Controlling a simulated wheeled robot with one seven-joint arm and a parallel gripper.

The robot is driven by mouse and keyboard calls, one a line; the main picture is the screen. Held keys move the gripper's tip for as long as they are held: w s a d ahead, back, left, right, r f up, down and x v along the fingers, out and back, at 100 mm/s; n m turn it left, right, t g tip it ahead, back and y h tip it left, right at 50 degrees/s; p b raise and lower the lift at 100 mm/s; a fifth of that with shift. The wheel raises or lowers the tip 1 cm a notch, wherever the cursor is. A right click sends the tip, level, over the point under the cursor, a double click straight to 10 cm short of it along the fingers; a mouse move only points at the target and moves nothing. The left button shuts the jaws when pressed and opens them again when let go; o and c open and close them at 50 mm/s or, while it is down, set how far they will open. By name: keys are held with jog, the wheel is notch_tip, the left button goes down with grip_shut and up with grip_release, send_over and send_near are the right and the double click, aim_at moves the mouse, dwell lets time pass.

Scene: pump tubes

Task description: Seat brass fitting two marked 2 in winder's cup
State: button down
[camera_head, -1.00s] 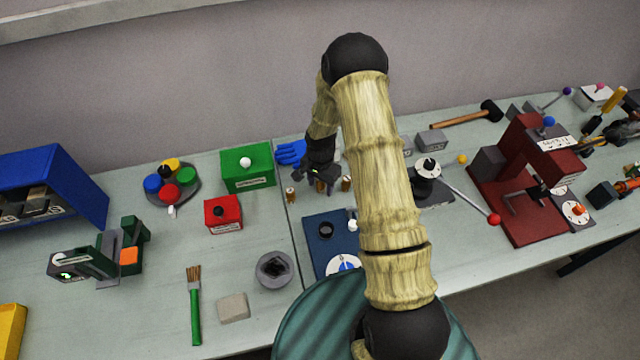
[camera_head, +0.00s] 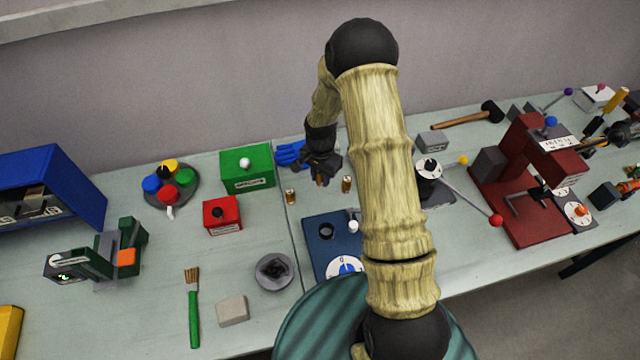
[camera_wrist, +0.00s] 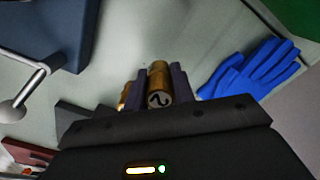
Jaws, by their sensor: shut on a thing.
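My gripper (camera_wrist: 160,82) is shut on the brass fitting marked 2 (camera_wrist: 157,98); the dark fingers lie on both sides of it, and the 2 on its end faces the wrist camera. In the head view my gripper (camera_head: 321,178) is over the back of the table, between two other brass fittings, one at left (camera_head: 290,196) and one at right (camera_head: 346,184). A blue block (camera_head: 317,262) with a dark round opening (camera_head: 326,231), a white knob and a dial stands in front of my gripper. I cannot tell for sure which device is the winder.
A blue glove (camera_wrist: 250,70) lies close beside the gripper. A green box (camera_head: 247,178) and a red box (camera_head: 222,222) stand at left. A grey device with a red-tipped lever (camera_head: 468,200) and a dark red press (camera_head: 520,225) stand at right. My arm hides part of the table.

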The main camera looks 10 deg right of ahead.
notch_tip(320, 180, up, 6)
jog(key=shift+b, duration=0.55)
jog(key=shift+r, duration=0.1)
dwell(0.3)
